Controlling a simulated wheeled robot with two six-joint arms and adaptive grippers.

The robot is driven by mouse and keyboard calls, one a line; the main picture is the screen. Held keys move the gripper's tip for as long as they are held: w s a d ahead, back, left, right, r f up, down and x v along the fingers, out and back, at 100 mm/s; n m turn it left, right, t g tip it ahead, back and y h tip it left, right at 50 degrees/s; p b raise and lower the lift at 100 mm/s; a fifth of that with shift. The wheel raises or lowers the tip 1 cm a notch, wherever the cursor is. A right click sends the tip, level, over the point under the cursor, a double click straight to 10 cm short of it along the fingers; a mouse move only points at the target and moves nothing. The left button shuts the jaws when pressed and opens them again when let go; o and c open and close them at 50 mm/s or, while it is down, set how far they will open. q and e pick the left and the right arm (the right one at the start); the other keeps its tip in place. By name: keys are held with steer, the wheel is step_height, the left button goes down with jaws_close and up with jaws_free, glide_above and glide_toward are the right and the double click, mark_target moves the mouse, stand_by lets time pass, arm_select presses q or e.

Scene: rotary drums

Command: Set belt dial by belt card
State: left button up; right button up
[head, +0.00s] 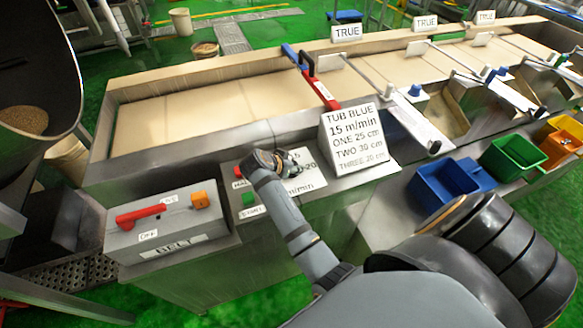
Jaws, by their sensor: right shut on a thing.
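The belt card (350,141) stands tilted on the steel console and reads TUB BLUE, 15 m/min, ONE 25 cm, TWO 30 cm, THREE 20 cm. Left of it lies the white dial plate (304,184), marked m/min, with a 20 showing at its right edge. My right gripper (285,162) is over this plate, shut on the belt dial, which is mostly hidden by the gripper. The dial's pointer and most of the scale cannot be read. My left gripper is not in view.
A red button (239,171) and a green button (248,199) sit just left of my right gripper. A grey BELT box (165,222) with a red lever by an OFF label stands further left. The pale belt (190,112) runs behind. Blue (424,184), green and orange tubs stand right.

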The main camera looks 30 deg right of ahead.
steer(key=shift+f+m+g+h+b, duration=0.1)
steer(key=shift+m+g+h+b, duration=0.3)
steer(key=shift+m+g+b, duration=1.45)
steer(key=shift+m+p, duration=0.35)
steer(key=o, duration=1.2)
steer(key=shift+c, duration=0.2)
steer(key=shift+r+t, duration=0.25)
steer(key=shift+r, duration=0.2)
step_height(320, 180, up, 9)
steer(key=shift+r, duration=0.1)
